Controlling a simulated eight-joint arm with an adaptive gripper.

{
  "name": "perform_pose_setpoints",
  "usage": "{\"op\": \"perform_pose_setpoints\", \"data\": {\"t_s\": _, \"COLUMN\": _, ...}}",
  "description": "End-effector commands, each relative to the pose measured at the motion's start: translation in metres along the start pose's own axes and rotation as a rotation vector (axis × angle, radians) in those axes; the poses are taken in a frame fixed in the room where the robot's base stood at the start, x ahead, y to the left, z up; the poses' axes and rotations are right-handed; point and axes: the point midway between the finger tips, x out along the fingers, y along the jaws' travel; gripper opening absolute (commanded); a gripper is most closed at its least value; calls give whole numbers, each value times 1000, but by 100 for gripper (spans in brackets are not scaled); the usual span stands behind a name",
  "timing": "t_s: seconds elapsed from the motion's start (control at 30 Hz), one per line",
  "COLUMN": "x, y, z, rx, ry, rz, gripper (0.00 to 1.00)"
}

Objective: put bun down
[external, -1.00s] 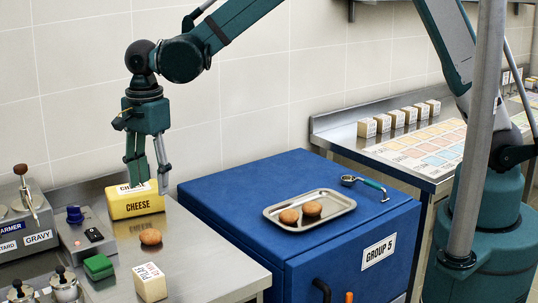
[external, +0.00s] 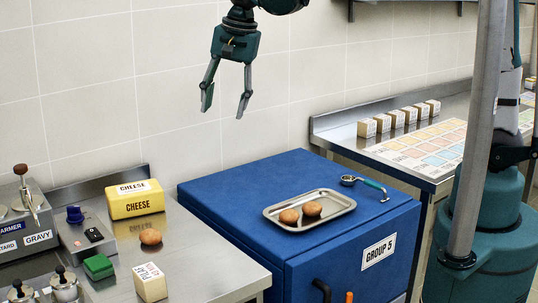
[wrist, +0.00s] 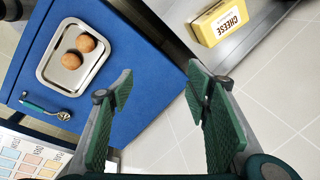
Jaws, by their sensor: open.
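One bun (external: 150,236) rests on the steel counter at the left, in front of the cheese block. Two more buns, one at the left (external: 289,216) and one at the right (external: 312,208), lie side by side in a metal tray (external: 345,206) on the blue box. The tray and its buns also show in the wrist view, where the tray (wrist: 57,84) is at the upper left. My gripper (external: 223,112) is open and empty, high above the back of the scene between the counter and the blue box. It touches nothing.
A yellow cheese block (external: 137,203) stands at the back of the counter. A green block (external: 98,266) and a white labelled block (external: 150,282) stand near the front. A scoop (external: 366,184) lies on the blue box (external: 225,190) behind the tray. The box's left top is clear.

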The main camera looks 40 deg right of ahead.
Motion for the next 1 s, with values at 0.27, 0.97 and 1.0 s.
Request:
{"op": "perform_pose_setpoints", "data": {"t_s": 0.27, "x": -35, "y": 51, "z": -45, "rx": -122, "ry": 35, "rz": -51, "gripper": 48}}
{"op": "perform_pose_setpoints", "data": {"t_s": 0.97, "x": -93, "y": 186, "z": -117, "rx": -449, "ry": 184, "rz": -133, "gripper": 48}}
{"op": "perform_pose_setpoints", "data": {"t_s": 1.0, "x": -95, "y": 195, "z": -120, "rx": -467, "ry": 194, "rz": -135, "gripper": 48}}
